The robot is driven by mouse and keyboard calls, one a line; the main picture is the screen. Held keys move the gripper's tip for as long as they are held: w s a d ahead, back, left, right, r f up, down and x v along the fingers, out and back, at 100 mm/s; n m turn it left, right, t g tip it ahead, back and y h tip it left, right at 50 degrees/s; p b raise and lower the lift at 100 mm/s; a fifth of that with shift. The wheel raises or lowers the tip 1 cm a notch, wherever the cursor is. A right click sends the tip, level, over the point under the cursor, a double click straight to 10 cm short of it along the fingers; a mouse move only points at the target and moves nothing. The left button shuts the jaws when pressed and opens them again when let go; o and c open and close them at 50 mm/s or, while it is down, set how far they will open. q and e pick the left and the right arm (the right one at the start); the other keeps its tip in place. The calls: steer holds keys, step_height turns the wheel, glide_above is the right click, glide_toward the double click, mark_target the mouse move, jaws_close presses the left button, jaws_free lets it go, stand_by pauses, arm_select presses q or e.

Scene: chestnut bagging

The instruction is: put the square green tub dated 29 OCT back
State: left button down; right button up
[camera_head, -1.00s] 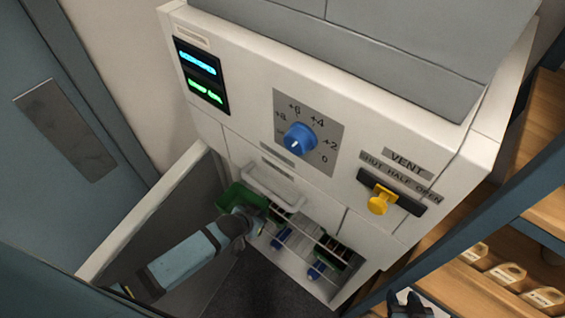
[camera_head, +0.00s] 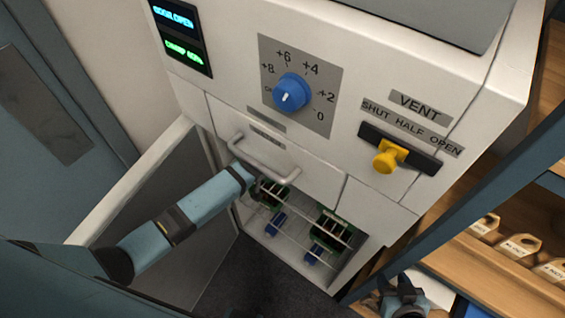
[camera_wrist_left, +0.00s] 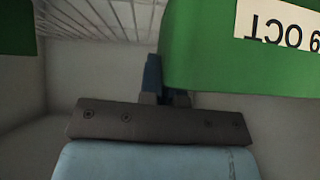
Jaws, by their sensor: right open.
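The green tub shows large in the left wrist view (camera_wrist_left: 215,70), with a pale label reading "9 OCT" upside down; the first digit is cut off. My left gripper (camera_wrist_left: 167,88) is at the tub's edge, one finger outside its side wall and the other partly hidden by the tub; it appears shut on that wall. In the head view my left arm reaches into the open lower compartment (camera_head: 262,226), under the drawer handle, and the fingertips are hidden. My right gripper (camera_head: 404,290) is open and empty at the bottom right.
A second green tub (camera_wrist_left: 15,25) is at the left wrist view's edge. Wire rack (camera_wrist_left: 95,18) lies beyond. The handle (camera_head: 262,157) is close above my left arm. The open door (camera_head: 150,185) is left.

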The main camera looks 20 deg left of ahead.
arm_select(q)
steer(key=w, duration=0.1)
steer(key=w+b, duration=0.1)
steer(key=w+d+b, duration=0.1)
steer(key=shift+f, duration=0.25)
steer(key=shift+s+f+b, duration=0.15)
steer(key=shift+f+b, duration=0.5)
steer(key=shift+b, duration=0.05)
steer(key=shift+a, duration=0.1)
steer(key=shift+r, duration=0.15)
steer(key=c, duration=1.3)
jaws_free()
steer(key=shift+c, duration=0.2)
arm_select(e)
step_height(320, 180, down, 4)
steer(key=shift+d, duration=0.15)
